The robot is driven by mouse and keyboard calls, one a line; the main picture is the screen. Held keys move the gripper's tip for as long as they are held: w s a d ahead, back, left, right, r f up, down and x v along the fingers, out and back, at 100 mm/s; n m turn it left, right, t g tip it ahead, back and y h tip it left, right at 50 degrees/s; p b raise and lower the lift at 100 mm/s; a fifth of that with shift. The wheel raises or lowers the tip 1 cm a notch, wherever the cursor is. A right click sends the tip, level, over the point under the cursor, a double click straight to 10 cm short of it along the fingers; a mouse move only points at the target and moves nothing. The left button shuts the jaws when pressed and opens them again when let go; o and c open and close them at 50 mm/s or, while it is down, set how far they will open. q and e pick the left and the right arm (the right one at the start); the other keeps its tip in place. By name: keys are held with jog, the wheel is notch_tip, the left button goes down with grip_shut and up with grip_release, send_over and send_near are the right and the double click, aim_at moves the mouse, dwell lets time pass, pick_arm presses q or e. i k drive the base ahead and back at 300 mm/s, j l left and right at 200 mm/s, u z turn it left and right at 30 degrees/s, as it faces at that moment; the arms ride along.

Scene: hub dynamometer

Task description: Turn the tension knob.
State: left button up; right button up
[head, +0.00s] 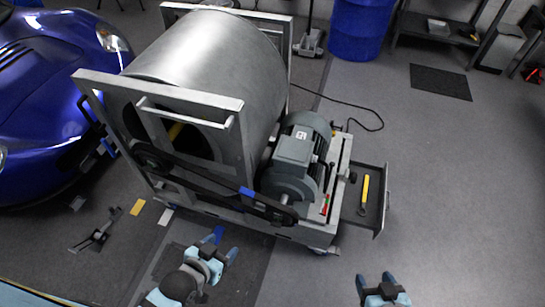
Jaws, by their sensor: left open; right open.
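The dynamometer, a large grey steel drum (208,55) in a light metal frame, stands at the centre of the head view. A grey motor (295,150) sits at its right side. A small dark knob-like part (352,178) shows at the right edge of the motor mount; I take it for the tension knob, but it is too small to be sure. My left gripper (226,241) is open and empty, in front of the machine's lower frame. My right gripper (375,278) is open and empty at the bottom edge, well in front of the knob-like part.
An open drawer (384,214) juts from the machine's right side with a yellow-handled tool (364,195) in it. A black belt (215,180) runs along the front. A blue car (60,90) stands at left. A cable (340,104) lies behind the motor. The right floor is mostly clear.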

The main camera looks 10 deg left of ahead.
aim_at(353, 178)
jog(key=l+u, duration=0.1)
jog(key=l, duration=0.45)
jog(key=k+l, duration=0.1)
jog(key=l, duration=0.4)
jog(key=l+u, duration=0.15)
jog(key=l, duration=0.4)
jog(key=k+l+u, duration=0.1)
jog(key=l, duration=0.4)
jog(key=i+l+z, duration=0.4)
jog(key=l, duration=0.3)
jog(key=i+l+z, duration=0.4)
jog(key=l, duration=0.2)
jog(key=i+l+z, duration=0.4)
jog(key=i+l+u, duration=0.2)
jog(key=i, duration=0.25)
jog(key=i+l+u, duration=0.2)
jog(key=i, duration=0.25)
jog(key=i+l+u, duration=0.2)
jog(key=i, duration=0.25)
jog(key=i+u, duration=0.3)
jog(key=u, duration=0.15)
jog(key=i+l+u, duration=0.15)
jog(key=u, duration=0.3)
jog(key=i+l+u, duration=0.25)
jog(key=u, duration=0.15)
jog(key=i, duration=0.1)
